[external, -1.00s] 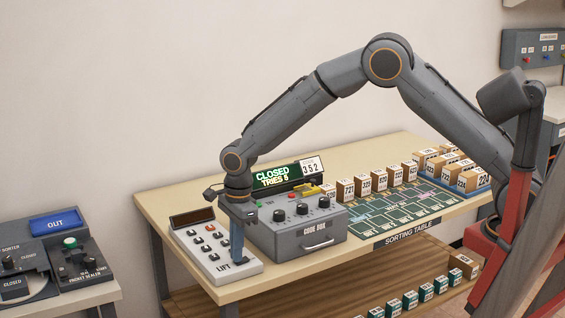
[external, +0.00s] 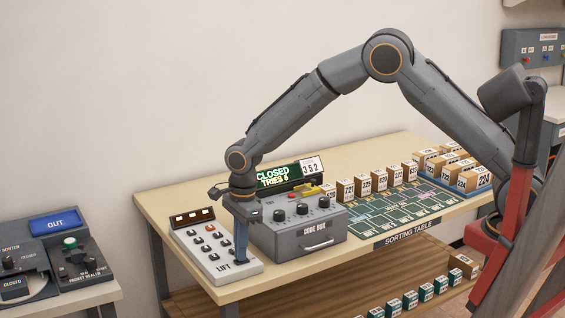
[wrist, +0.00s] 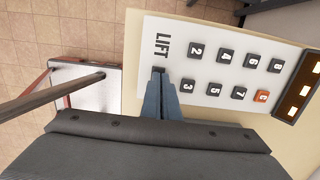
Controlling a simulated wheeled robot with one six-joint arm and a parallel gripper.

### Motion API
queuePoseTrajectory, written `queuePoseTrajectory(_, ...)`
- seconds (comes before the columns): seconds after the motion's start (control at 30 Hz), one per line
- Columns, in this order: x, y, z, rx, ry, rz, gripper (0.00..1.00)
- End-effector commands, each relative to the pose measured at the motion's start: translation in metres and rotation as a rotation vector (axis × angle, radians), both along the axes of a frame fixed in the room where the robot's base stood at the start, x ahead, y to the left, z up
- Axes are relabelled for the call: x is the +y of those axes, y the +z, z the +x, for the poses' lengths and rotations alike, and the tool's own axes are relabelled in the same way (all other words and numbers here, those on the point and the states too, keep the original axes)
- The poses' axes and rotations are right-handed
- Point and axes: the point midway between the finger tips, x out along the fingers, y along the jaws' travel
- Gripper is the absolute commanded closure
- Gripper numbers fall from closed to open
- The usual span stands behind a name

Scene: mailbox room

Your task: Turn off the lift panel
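The lift panel (external: 218,252) is a white, tilted keypad on the left end of the sorting table. Its display (external: 192,217) shows lit amber marks, also visible in the wrist view (wrist: 303,90). It has dark numbered keys and one orange C key (wrist: 262,96). My gripper (external: 241,261) points down at the panel's near end, beside the LIFT label (wrist: 162,45). Its blue fingers are together, with tips (wrist: 159,76) at a small dark part by the label. The fingers partly hide that part; I cannot tell whether they touch it.
The grey code box (external: 300,234) stands close to the right of my gripper, with knobs and a handle. Behind it a green sign (external: 273,176) reads CLOSED, TRIES 6. Several numbered parcels (external: 380,180) stand further right. A separate bench (external: 70,299) is at the left.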

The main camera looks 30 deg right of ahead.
Motion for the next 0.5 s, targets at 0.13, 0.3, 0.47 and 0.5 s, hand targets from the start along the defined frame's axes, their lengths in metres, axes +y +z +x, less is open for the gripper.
queuePoseTrajectory(0.13,-0.009,-0.003,-0.004,0.015,0.0,-0.019,1.0)
queuePoseTrajectory(0.3,-0.006,0.021,-0.004,0.008,0.001,-0.011,1.0)
queuePoseTrajectory(0.47,-0.003,0.045,-0.004,0.002,0.001,-0.003,1.0)
queuePoseTrajectory(0.5,-0.003,0.051,-0.001,-0.002,0.002,0.0,1.0)
